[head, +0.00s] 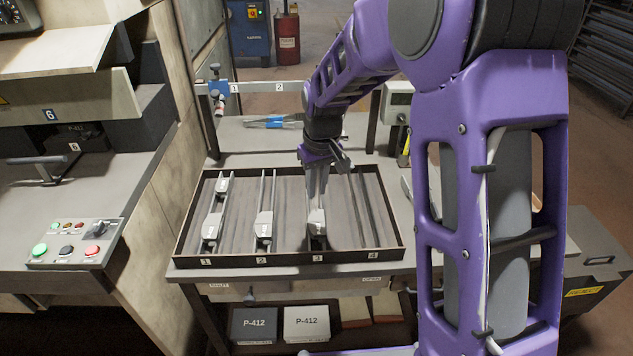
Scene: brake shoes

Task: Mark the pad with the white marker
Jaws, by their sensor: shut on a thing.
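My gripper (317,172) points down over lane 3 of the dark-rimmed tray (290,264) on the bench. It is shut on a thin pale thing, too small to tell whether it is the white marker. Just below it lies a grey-white pad (317,222) in lane 3; I cannot tell whether they touch. Another pad (264,226) lies in lane 2. Lane 1 holds a pad (212,226) near the front and a second pale piece (223,185) at the back. Lane 4 (368,215) shows only dark rails.
A blue clamp (215,88) sits on the numbered rack rail behind the tray. A blue-banded tool (268,123) lies on the back shelf. A grey box (397,105) stands at the right. P-412 boxes (306,323) are under the bench. A machine with a button panel (76,243) is at left.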

